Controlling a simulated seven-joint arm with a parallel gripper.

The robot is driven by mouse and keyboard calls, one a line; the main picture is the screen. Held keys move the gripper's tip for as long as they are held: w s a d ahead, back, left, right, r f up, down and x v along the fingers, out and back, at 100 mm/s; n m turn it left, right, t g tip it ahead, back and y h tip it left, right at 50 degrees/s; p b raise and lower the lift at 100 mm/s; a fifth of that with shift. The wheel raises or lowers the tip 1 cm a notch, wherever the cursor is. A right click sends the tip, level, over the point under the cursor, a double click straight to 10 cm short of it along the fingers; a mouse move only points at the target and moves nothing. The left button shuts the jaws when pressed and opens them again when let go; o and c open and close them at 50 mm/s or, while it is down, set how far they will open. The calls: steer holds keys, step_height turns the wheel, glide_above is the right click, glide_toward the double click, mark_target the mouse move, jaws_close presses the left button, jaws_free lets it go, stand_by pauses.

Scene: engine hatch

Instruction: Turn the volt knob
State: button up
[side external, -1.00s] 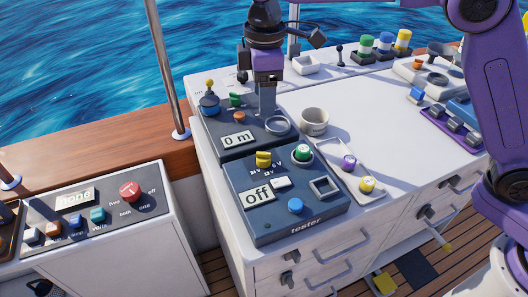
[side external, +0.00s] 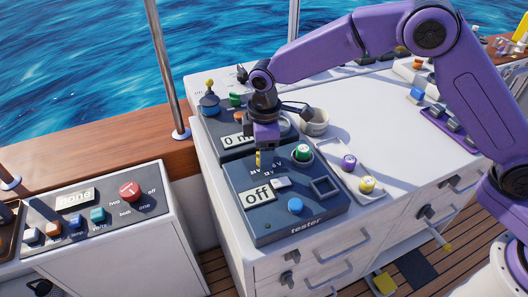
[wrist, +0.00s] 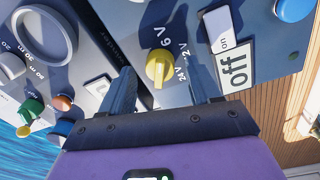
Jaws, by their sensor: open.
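The volt knob (wrist: 160,66) is a yellow ridged knob on the dark tester panel (side external: 258,225), with 6 V and 24 V labels beside it in the wrist view. It also shows as a narrow yellow piece below my gripper in the side external view (side external: 258,158). My gripper (wrist: 162,78) is open, pointing down over the knob. One finger is on each side of the knob, with visible gaps in the wrist view. Finger depth relative to the knob is hard to tell. The tester's display (side external: 257,195) reads "off".
Close to the knob are a green button (side external: 302,153), a white switch (side external: 281,183), a blue button (side external: 295,205) and a square frame (side external: 324,187). The depth panel (side external: 218,130) adjoins behind. A cup (side external: 314,122) stands near the arm.

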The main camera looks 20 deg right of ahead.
steer(key=shift+f, duration=0.6)
steer(key=c, duration=1)
steer(key=shift+c, duration=0.2)
steer(key=shift+m, duration=0.3)
steer(key=m, duration=1.1)
